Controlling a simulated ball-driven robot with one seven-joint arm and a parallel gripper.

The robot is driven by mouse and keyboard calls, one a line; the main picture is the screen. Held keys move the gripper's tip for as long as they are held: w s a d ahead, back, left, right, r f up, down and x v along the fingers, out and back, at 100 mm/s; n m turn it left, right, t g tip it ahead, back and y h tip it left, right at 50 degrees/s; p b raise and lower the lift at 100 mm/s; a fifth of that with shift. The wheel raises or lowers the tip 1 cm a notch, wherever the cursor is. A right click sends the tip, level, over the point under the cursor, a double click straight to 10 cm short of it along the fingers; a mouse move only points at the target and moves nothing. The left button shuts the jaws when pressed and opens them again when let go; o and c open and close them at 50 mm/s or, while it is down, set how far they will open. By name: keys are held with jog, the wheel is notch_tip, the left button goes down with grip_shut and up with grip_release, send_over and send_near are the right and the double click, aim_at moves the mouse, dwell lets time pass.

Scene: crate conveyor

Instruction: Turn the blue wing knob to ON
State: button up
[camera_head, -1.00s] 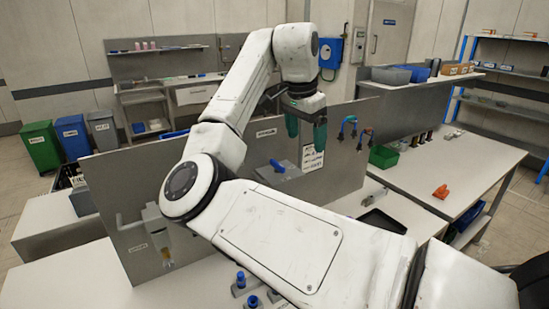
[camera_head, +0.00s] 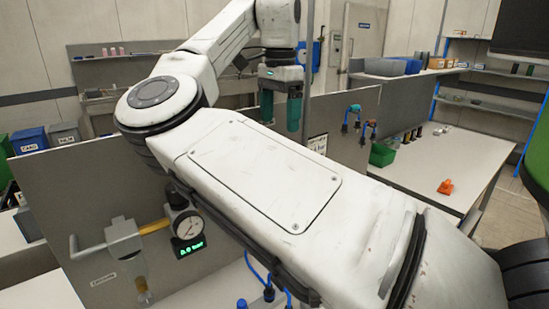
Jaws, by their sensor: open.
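My gripper (camera_head: 280,110) hangs with its two green fingers pointing down, apart and with nothing between them. It is in front of the upper edge of the grey upright panel (camera_head: 90,185). The blue wing knob does not show now; my white arm covers the part of the panel just left of the white label (camera_head: 318,143). Whether the knob points to ON or OFF cannot be seen.
A pressure gauge (camera_head: 187,226) with a green display and a pipe fitting (camera_head: 123,238) are on the panel at left. Blue-capped fittings (camera_head: 268,294) stand on the bench in front. A green bin (camera_head: 382,154) and an orange object (camera_head: 445,187) are at right.

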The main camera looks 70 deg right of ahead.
notch_tip(320, 180, down, 10)
jog(key=shift+r+b, duration=0.1)
jog(key=shift+b, duration=0.2)
jog(key=shift+c, duration=0.2)
jog(key=shift+r, duration=0.1)
jog(key=c, duration=0.7)
